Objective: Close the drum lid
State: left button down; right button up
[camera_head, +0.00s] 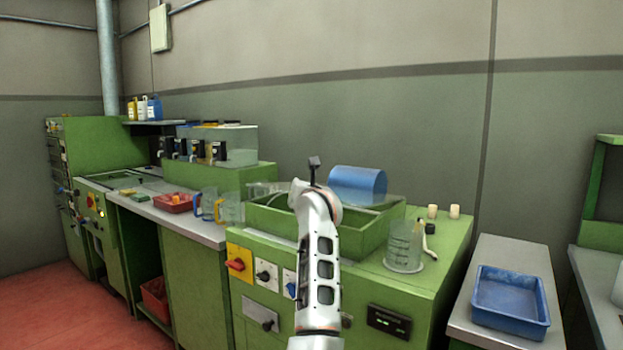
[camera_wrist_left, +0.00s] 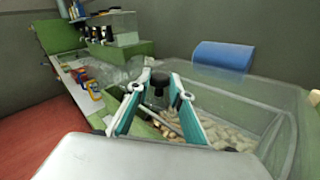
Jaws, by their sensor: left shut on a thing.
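My left arm stands in front of the green machine in the head view, and its gripper is hidden behind the arm there. In the left wrist view my left gripper (camera_wrist_left: 158,82) has its teal fingers on both sides of a black knob (camera_wrist_left: 158,92), shut on it. I cannot tell clearly how the knob joins the lid. Around and beyond the fingers is a clear-walled drum (camera_wrist_left: 283,137) with many cork stoppers (camera_wrist_left: 235,138) inside. A blue curved cover (camera_head: 357,186) stands behind the drum; it also shows in the left wrist view (camera_wrist_left: 222,57). My right gripper is out of view.
A clear beaker (camera_head: 403,250) and two corks (camera_head: 454,211) stand on the machine top, right of the drum. A blue tray (camera_head: 510,300) lies on the right bench. Jugs (camera_head: 230,208) and a red tray (camera_head: 173,203) stand on the left counter.

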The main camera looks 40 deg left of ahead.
pick_arm(q)
jog(key=shift+n+t+y, duration=0.3)
jog(key=shift+n+y, duration=0.4)
jog(key=shift+s+f+b, duration=0.25)
jog(key=shift+f+b, duration=0.35)
jog(key=shift+f, duration=0.8)
jog(key=shift+s+f+b, duration=0.2)
jog(key=shift+f+b, duration=0.4)
jog(key=shift+f, duration=0.8)
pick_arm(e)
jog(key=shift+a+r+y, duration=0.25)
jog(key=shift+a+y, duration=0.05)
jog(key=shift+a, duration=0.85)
pick_arm(q)
jog(key=shift+f, duration=0.1)
jog(key=c, duration=2.1)
grip_release()
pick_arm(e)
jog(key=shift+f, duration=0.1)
pick_arm(q)
jog(key=v, duration=1.2)
jog(key=shift+s, duration=0.1)
jog(key=shift+r, duration=0.2)
